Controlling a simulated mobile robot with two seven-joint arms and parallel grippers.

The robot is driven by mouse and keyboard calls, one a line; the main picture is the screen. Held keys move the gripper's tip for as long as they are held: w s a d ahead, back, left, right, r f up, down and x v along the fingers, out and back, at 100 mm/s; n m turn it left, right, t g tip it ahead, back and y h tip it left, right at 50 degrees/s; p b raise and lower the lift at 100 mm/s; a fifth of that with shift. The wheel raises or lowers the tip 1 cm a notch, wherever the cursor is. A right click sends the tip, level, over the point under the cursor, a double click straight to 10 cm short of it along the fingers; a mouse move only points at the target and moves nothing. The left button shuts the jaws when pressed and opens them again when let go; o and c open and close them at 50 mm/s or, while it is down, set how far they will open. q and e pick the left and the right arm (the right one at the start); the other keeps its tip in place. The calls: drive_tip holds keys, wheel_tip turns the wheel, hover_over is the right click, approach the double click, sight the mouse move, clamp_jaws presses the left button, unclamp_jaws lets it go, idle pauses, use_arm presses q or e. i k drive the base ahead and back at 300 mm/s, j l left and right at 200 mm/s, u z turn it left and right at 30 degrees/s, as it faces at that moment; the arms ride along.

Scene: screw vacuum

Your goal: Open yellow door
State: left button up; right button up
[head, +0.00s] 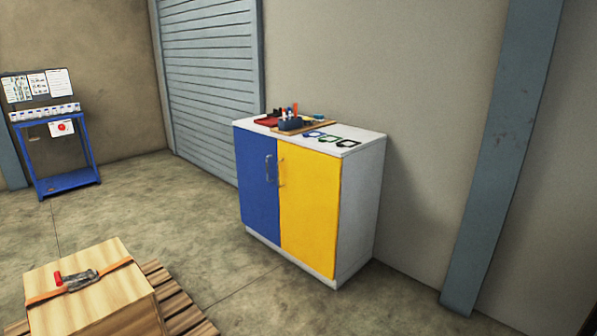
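The yellow door (309,208) is the right-hand door of a white cabinet (360,205) against the back wall. It looks shut. A metal handle (282,171) stands upright near its left edge. The blue door (258,185) sits to its left, also shut, with its own handle (268,168) near its right edge. Neither of my grippers shows in the head view.
A wooden crate (120,295) with an orange strap sits on a pallet (183,312) at the lower left. A blue stand (66,184) is at the far left. Tools and a red tray (267,121) lie on the cabinet top. The floor before the cabinet is clear.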

sight(308, 180)
drive_tip(key=i+z, duration=0.3)
drive_tip(key=i, duration=0.25)
drive_tip(key=i+z, duration=0.25)
drive_tip(key=i, duration=0.25)
drive_tip(key=i+l+u, duration=0.15)
drive_tip(key=i, duration=1.05)
drive_tip(key=i+u, duration=0.35)
drive_tip(key=i, duration=0.8)
drive_tip(key=i+j, duration=0.2)
drive_tip(key=i, duration=0.2)
drive_tip(key=z, duration=0.05)
